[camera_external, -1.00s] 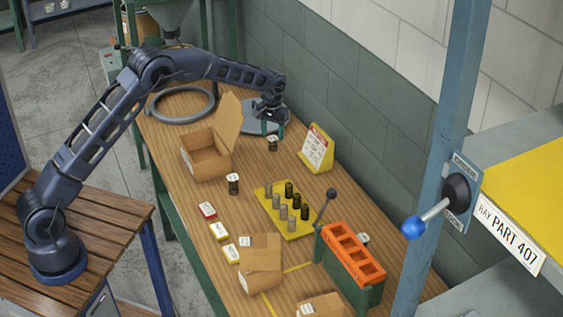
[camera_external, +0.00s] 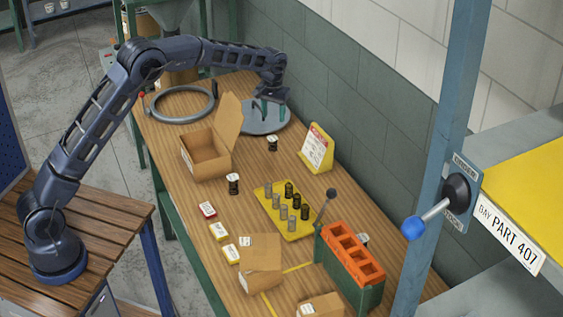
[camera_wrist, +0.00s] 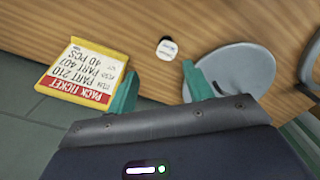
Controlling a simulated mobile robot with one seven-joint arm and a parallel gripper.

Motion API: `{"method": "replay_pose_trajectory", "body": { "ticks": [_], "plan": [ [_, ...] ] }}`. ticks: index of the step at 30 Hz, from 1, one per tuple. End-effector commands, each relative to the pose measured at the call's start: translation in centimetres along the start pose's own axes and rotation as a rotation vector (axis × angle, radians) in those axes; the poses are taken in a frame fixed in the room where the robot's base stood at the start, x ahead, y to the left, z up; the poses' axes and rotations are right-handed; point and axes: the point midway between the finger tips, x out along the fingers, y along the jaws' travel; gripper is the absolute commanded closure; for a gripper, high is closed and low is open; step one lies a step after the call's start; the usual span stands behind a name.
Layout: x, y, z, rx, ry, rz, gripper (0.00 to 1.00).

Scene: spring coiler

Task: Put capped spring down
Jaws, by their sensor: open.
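A dark capped spring with a white top (camera_external: 272,144) stands upright on the wooden bench, between the cardboard box and the yellow ticket sign. In the wrist view its round white cap (camera_wrist: 167,49) shows beyond the fingertips. My gripper (camera_external: 268,106) is open and empty, with its teal fingers apart, above the grey round plate and clear of the spring. In the wrist view my gripper's fingers (camera_wrist: 160,88) are spread wide with nothing between them. A second dark spring with a white top (camera_external: 233,184) stands near the box's front corner.
The open cardboard box (camera_external: 207,155) stands left of the spring. The yellow ticket sign (camera_external: 316,150) stands to its right. A yellow tray (camera_external: 270,208) holds several springs. The grey round plate (camera_external: 256,127) lies behind, and an orange-topped rack (camera_external: 352,252) stands in front.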

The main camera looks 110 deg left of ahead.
Motion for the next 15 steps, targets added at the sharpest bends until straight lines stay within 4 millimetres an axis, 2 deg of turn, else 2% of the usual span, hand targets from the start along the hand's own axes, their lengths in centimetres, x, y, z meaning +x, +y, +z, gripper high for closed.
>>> {"method": "replay_pose_trajectory", "body": {
  "ticks": [6,11,15],
  "plan": [
    [-6.5,5.1,7.2,0.123,0.031,0.025,0.49],
    [-11.0,8.1,13.8,0.225,0.053,0.045,0.49],
    [-14.5,10.0,19.8,0.316,0.072,0.063,0.49]
  ]
}}
